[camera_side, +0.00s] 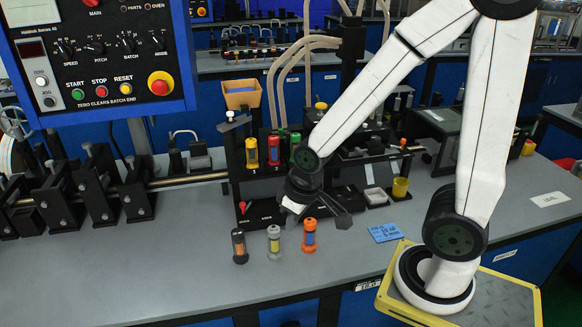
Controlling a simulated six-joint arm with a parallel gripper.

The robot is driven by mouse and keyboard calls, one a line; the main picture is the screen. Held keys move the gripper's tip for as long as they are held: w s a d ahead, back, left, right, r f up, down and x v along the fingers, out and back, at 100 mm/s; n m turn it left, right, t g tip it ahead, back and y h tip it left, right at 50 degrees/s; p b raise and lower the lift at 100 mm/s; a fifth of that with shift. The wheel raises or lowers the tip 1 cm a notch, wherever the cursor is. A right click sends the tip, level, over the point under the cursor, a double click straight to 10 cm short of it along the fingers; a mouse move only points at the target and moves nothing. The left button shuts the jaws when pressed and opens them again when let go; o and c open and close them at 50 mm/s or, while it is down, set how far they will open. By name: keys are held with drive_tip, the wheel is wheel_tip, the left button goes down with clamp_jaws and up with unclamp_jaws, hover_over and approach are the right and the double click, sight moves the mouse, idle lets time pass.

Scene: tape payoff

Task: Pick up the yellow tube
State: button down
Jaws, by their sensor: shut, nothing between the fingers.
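A yellow tube (251,152) stands upright in the left slot of the black rack (237,178), beside a red tube (274,150) and a green tube (296,139). My gripper (342,219) is shut and empty, in front of the rack and to the right of and below the yellow tube, apart from it. My wrist covers part of the rack's right side. Three capped tubes stand on the bench in front: a dark-capped one (239,246), a grey-capped one with yellow inside (274,243), and an orange-capped one with blue inside (309,236).
A control panel (100,60) hangs at upper left. Black clamps (95,195) on a rail line the left bench. A yellow cup (400,188) and a blue card (384,233) lie to the right. An orange bin (241,95) stands above the rack. The front-left bench is clear.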

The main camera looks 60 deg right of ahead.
drive_tip(key=shift+c, duration=0.9)
unclamp_jaws()
drive_tip(key=w+t, duration=0.1)
drive_tip(key=w, duration=0.1)
drive_tip(key=w+d+t, duration=0.1)
drive_tip(key=w, duration=0.1)
drive_tip(key=w+d+m, duration=0.1)
drive_tip(key=w, duration=0.1)
drive_tip(key=shift+w+t, duration=0.4)
drive_tip(key=w+d+m+t+h, duration=0.2)
drive_tip(key=w+d+t, duration=0.1)
drive_tip(key=w+d, duration=0.3)
drive_tip(key=m+t+h, duration=0.3)
drive_tip(key=h, duration=0.1)
approach(254, 147)
drive_tip(key=x, duration=0.5)
drive_tip(key=shift+w+a+f, duration=0.15)
drive_tip(key=shift+a+f, duration=0.2)
drive_tip(key=shift+d+r+h, duration=0.1)
drive_tip(key=shift+d+h, duration=0.25)
drive_tip(key=shift+h, duration=0.05)
drive_tip(key=shift+w, duration=0.15)
